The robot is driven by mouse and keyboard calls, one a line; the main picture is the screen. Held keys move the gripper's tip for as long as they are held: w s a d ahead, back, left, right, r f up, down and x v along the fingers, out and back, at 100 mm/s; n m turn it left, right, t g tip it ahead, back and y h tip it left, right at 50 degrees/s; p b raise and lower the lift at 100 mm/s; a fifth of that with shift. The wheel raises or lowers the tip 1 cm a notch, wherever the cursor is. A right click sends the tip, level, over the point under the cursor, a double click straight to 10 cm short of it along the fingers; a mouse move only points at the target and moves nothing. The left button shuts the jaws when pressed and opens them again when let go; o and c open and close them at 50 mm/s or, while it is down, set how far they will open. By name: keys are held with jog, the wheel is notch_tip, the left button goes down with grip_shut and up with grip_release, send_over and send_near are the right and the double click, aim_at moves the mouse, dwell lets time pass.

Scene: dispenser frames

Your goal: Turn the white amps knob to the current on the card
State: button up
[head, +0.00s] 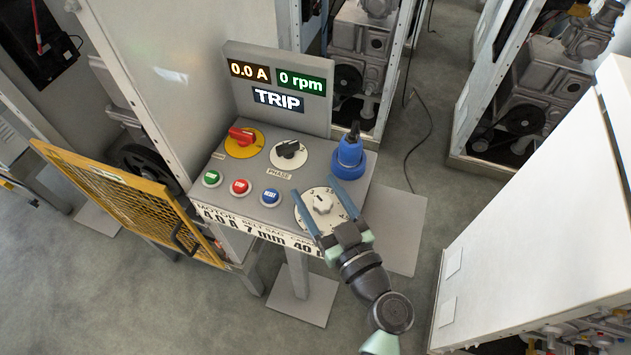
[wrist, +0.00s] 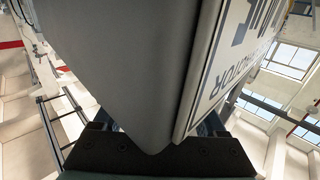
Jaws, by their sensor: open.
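The white amps knob (head: 322,203) sits on a round pale dial with marks around it, at the front right of the grey console (head: 235,180). My gripper (head: 316,188) is open, its two blue fingers on either side of the knob in the head view. I cannot tell its height over the panel, or any contact. The card (head: 255,230) on the console's front edge reads "MOTOR 4.0 A", "BELT SAG 7 mm" and a partly covered 40. The display (head: 249,71) reads 0.0 A. The wrist view shows the console's underside or side and the card's edge (wrist: 215,65); the knob is hidden there.
A blue lever or plug (head: 348,160) stands close behind my gripper. A red switch (head: 241,136), a black phase selector (head: 289,153) and green, red and blue buttons lie left. The sign reads TRIP (head: 279,99). A yellow mesh gate (head: 140,205) stands left, a white cabinet (head: 550,210) right.

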jog(key=shift+w+a, duration=0.3)
jog(key=shift+w, duration=0.25)
grip_shut()
